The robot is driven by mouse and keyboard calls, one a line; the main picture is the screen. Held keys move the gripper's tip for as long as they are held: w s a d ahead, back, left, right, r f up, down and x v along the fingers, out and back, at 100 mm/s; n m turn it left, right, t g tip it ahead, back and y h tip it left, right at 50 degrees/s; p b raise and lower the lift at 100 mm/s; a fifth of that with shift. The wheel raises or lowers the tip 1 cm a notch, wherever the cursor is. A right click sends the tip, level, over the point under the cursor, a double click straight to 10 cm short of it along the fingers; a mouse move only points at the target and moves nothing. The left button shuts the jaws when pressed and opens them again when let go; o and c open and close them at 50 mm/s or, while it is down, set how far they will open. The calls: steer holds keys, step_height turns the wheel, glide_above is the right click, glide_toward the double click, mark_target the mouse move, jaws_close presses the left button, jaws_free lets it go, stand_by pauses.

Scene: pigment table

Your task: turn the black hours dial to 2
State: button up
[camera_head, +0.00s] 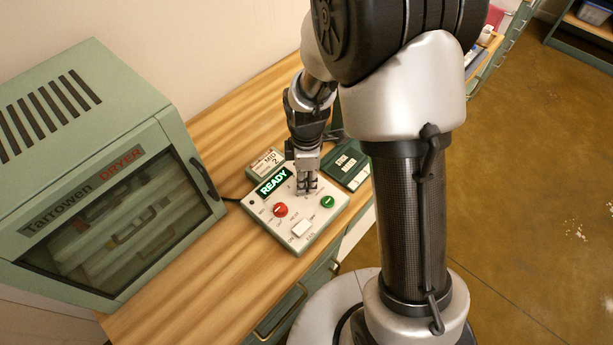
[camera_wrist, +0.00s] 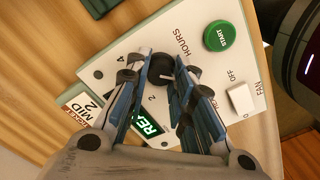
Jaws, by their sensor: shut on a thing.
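The black hours dial (camera_wrist: 160,67) sits on the white control panel (camera_wrist: 110,70), between the fingertips of my gripper (camera_wrist: 161,72) in the wrist view. My gripper is shut on it. A short white mark shows on the dial near the right finger; which number it points at is not clear. A printed 2 lies below the dial, a 4 to its left and the word HOURS to its upper right; other numbers are hidden by the fingers. In the head view my gripper (camera_head: 306,187) reaches down onto the panel and hides the dial.
The panel also has a red knob (camera_head: 280,210), a green start button (camera_head: 327,202), a white fan switch (camera_head: 301,229) and a READY display (camera_head: 273,182). A card reading MID 2 (camera_head: 266,162) stands behind it. A green dryer (camera_head: 110,190) is left; a dark green book-like object (camera_head: 347,165) is right.

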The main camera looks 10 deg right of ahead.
jaws_close()
steer(key=shift+m, duration=0.3)
steer(key=m+p, duration=0.1)
steer(key=m, duration=0.2)
steer(key=m+p, duration=0.1)
steer(key=m, duration=0.8)
steer(key=shift+p, duration=0.3)
steer(key=shift+m, duration=2.5)
